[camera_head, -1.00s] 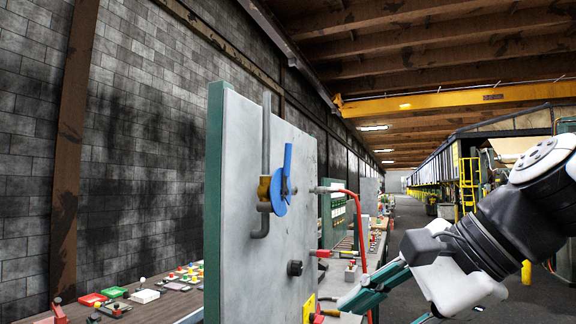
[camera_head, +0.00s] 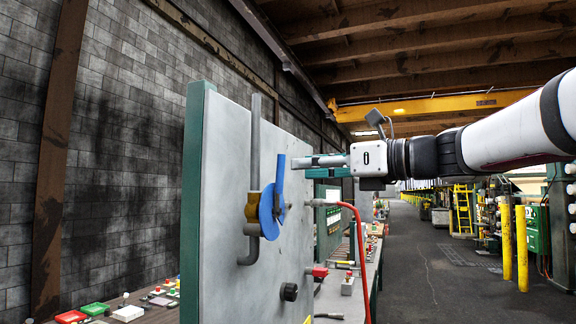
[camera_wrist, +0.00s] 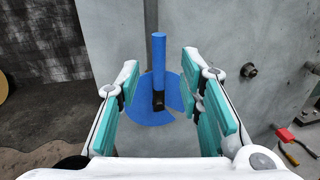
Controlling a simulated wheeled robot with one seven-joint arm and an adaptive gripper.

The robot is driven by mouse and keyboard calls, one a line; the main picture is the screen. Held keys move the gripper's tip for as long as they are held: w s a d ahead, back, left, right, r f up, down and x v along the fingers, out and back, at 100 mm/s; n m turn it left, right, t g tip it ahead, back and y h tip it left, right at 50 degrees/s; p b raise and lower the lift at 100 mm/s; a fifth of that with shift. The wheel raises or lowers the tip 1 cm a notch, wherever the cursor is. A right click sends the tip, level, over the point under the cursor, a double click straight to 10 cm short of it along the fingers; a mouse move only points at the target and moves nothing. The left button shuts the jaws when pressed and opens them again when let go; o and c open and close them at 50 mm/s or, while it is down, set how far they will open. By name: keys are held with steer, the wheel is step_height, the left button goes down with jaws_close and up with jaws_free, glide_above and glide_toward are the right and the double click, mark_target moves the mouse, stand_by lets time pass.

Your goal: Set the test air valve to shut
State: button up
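The test air valve is on the grey panel, with a blue handle (camera_head: 280,180) and a blue disc (camera_head: 268,212) over a brass body (camera_head: 252,207) on a vertical grey pipe (camera_head: 255,140). In the wrist view the blue handle (camera_wrist: 159,62) points up along the pipe, with the disc (camera_wrist: 140,105) behind its lower end. My gripper (camera_head: 298,162) is level, in front of the panel near the top of the handle. In the wrist view my gripper (camera_wrist: 160,95) is open, its teal fingers apart on either side of the handle. The fingers do not appear to touch it.
The grey panel (camera_head: 222,150) has a green edge. A red hose (camera_head: 361,250) hangs at its right from a fitting. A black knob (camera_head: 289,291) sits low on the panel.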

mark_target(284, 167)
steer(key=x, duration=0.6)
steer(key=shift+w+a+p, duration=0.15)
steer(key=shift+a+p, duration=0.2)
jaws_close()
